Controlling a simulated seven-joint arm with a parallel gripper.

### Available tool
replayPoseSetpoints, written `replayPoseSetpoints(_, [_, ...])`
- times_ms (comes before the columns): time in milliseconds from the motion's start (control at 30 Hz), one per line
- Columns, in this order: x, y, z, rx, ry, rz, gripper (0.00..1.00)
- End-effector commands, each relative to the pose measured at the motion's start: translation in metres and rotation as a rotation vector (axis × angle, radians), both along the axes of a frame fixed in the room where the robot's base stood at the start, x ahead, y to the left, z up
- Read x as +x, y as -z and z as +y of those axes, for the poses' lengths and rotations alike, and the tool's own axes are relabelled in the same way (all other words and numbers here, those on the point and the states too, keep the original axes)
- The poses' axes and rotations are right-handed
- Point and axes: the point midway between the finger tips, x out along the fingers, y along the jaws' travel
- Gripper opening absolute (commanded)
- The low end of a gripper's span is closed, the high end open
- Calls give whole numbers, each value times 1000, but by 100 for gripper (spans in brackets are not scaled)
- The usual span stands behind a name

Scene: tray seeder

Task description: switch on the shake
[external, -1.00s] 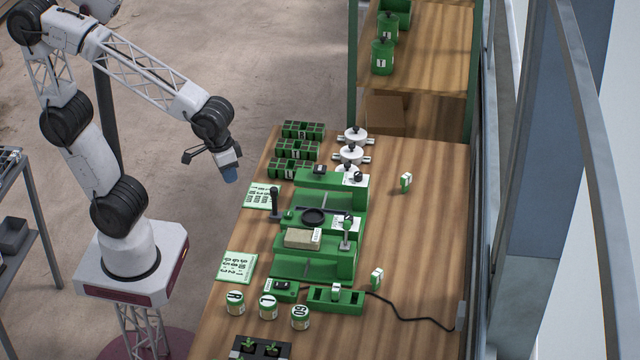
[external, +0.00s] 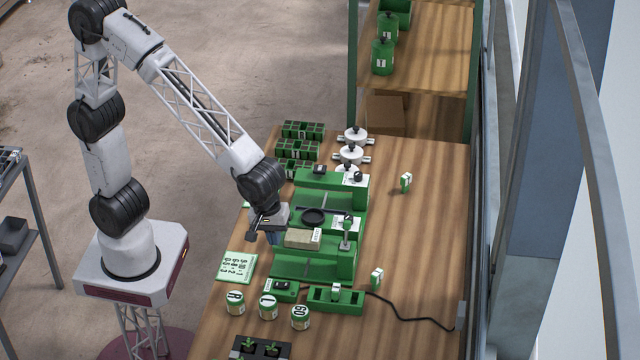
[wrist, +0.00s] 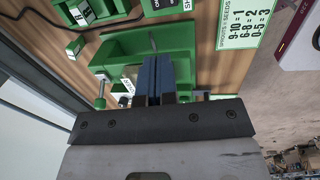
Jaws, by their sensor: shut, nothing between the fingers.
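A small green switch box with a black rocker (external: 283,286) sits on the table in front of the green seeder (external: 312,264). In the wrist view the box (wrist: 164,6) is cut off at the top edge, with "ON" in white on black and a white label starting "SH". The rocker's position is too small to tell. My gripper (external: 272,238) is over the left side of the seeder, beside the tan block, behind and above the switch box and apart from it. Its blue fingers (wrist: 160,77) are together and empty, pointing toward the seeder's green trough in the wrist view.
Several labelled jars (external: 268,307) stand in front. A tan block (external: 301,238) and a lever (external: 346,231) rise on the seeder. A seed card (external: 237,267) lies at left. The table's right side is mostly clear.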

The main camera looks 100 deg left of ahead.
Motion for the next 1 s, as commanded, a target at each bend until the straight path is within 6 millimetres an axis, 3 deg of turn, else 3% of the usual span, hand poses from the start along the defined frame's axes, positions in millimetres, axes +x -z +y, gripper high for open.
replayPoseSetpoints(633, [5, 7, -7, -5, -37, 1, 0])
replayPoseSetpoints(1000, [9, 40, -6, -4, -36, 3, 0])
